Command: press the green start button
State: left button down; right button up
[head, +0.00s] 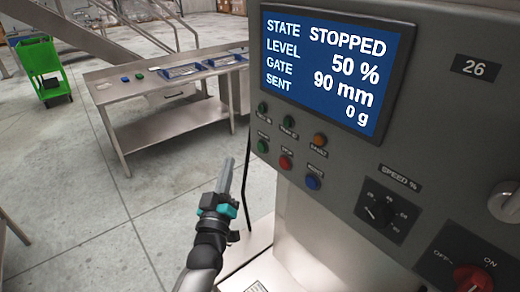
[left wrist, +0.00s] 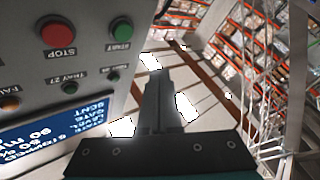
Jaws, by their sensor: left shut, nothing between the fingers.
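The green start button (head: 263,146) is at the left end of the lower row on the grey control panel (head: 440,120). It also shows in the left wrist view (left wrist: 121,30), upside down, beside the red stop button (left wrist: 57,33). My left gripper (head: 228,165) is shut and empty, pointing up in the head view. It is left of the start button and a little lower in the picture, apart from it. In the left wrist view its closed fingers (left wrist: 156,88) lie below and right of the button. My right gripper is not in view.
The screen (head: 335,70) reads STOPPED, 50 %, 90 mm, 0 g. A blue button (head: 313,183), a speed dial (head: 380,212) and a red rotary switch (head: 472,278) share the panel. A steel table (head: 120,90) and green cart (head: 42,72) stand behind.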

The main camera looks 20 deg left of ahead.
aim_at(257, 144)
pick_arm(q)
jog(key=w+d+b, duration=0.1)
jog(key=w+d, duration=0.2)
jog(key=w, duration=0.2)
jog(key=shift+w+b, duration=0.3)
jog(key=shift+b, duration=0.05)
jog(key=shift+d, duration=0.15)
dwell(1.7)
jog(key=shift+w+d, duration=0.2)
jog(key=shift+w, duration=0.15)
jog(key=shift+w+d, duration=0.2)
jog(key=shift+w, duration=0.15)
dwell(0.6)
jog(key=shift+s, duration=0.1)
dwell(0.3)
jog(key=shift+s+a+p, duration=0.3)
jog(key=shift+s+a, duration=0.15)
jog(key=shift+s, duration=0.2)
